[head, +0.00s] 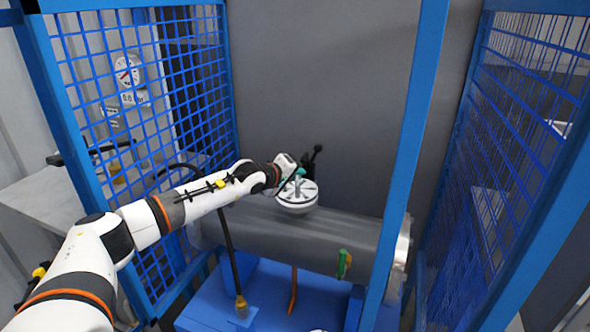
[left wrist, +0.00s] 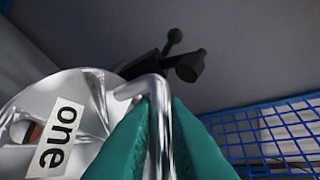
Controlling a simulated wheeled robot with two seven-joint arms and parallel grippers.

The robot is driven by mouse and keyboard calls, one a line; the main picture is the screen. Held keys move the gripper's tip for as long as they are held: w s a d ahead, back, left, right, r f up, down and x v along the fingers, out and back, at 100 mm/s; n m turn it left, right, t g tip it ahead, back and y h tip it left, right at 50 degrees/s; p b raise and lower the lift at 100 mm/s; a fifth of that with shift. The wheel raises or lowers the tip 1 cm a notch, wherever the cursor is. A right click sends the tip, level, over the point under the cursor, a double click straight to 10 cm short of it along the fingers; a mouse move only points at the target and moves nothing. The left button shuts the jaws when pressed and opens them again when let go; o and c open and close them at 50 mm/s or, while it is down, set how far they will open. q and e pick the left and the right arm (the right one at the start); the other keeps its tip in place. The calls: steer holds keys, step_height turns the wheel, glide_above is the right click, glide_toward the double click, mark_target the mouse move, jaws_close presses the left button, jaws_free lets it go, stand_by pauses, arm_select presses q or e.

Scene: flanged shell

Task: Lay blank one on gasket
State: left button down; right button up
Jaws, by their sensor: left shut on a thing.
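Blank one (head: 297,188) is a shiny round metal disc over the top of the grey shell (head: 290,235). In the left wrist view the disc (left wrist: 88,88) carries a white label reading "one" and a bent metal handle (left wrist: 150,88). My left gripper (head: 299,173) is shut on that handle, with its teal fingers (left wrist: 160,130) on either side of the bar. A pale round rim shows just under the disc in the head view; I cannot tell whether they touch. I cannot make out the gasket. My right gripper is not in view.
Blue mesh panels (head: 190,80) stand on both sides, and a blue post (head: 408,140) rises in front of the shell's right end. A black lever-like part (head: 317,153) stands behind the disc. A green item (head: 343,264) is on the shell's front.

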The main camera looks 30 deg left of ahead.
arm_select(q)
steer(key=shift+w+r, duration=0.2)
steer(key=c, duration=1.6)
jaws_free()
steer(key=shift+s+f, duration=0.15)
steer(key=shift+f, duration=0.05)
steer(key=shift+o, duration=0.7)
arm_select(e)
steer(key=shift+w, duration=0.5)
arm_select(q)
steer(key=d+b+v, duration=0.1)
steer(key=b+v, duration=0.1)
steer(key=v, duration=1)
steer(key=shift+a, duration=0.4)
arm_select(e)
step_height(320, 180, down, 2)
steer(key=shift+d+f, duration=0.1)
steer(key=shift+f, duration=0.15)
arm_select(q)
steer(key=shift+r, duration=0.15)
